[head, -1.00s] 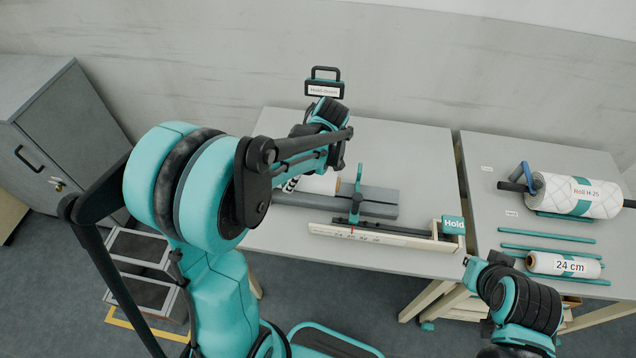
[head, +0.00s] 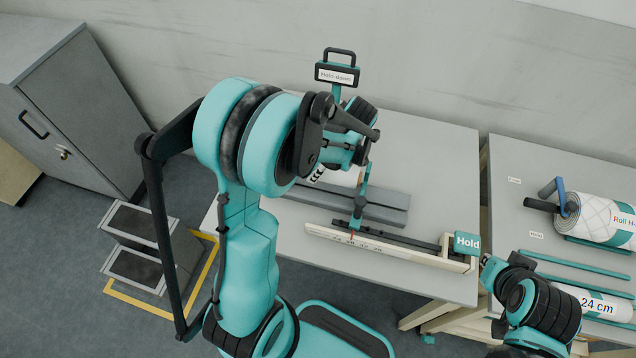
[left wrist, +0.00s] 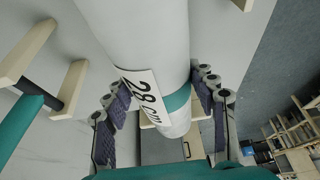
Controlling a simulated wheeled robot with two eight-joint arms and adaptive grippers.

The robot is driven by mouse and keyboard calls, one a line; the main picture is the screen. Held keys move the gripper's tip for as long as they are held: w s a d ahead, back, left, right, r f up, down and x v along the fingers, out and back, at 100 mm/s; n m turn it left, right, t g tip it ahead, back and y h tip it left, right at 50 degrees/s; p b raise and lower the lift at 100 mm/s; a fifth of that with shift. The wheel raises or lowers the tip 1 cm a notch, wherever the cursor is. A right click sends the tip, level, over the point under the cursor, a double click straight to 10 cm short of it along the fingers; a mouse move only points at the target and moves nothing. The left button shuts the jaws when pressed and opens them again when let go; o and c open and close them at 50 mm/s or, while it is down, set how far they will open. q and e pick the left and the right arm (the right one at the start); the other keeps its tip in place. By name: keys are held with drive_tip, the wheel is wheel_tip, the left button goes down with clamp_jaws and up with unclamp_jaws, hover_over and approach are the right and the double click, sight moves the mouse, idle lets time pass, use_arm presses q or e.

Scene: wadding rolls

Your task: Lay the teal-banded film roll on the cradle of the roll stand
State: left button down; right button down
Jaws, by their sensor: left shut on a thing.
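In the left wrist view a pale film roll (left wrist: 150,40) with a teal band (left wrist: 177,100) and a "28 cm" label runs between the padded fingers of my left gripper (left wrist: 162,118), which is shut on it. In the head view my left arm hides most of that roll and the gripper. The grey bed (head: 388,208) with a teal post (head: 360,200) lies just right of my left wrist. I cannot tell whether this bed is the stand's cradle, or whether the roll touches anything. My right gripper (head: 490,268) is at the table gap, its fingers too small to read.
A "Hold-down" sign (head: 337,75) rises behind my wrist. On the right table lie a "Roll H" roll (head: 595,215) and a "24 cm" roll (head: 595,303). A grey cabinet (head: 75,110) stands left.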

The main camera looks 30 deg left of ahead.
use_arm(q)
wheel_tip(320, 180, down, 3)
drive_tip(key=shift+r+b, duration=0.2)
drive_tip(key=shift+b, duration=0.1)
wheel_tip(320, 180, down, 4)
drive_tip(key=shift+f+b, duration=0.1)
drive_tip(key=shift+b, duration=0.6)
drive_tip(key=shift+s, duration=0.1)
drive_tip(key=shift+f+b, duration=0.45)
drive_tip(key=shift+b, duration=0.15)
drive_tip(key=c, duration=0.8)
unclamp_jaws()
drive_tip(key=shift+o, duration=1.3)
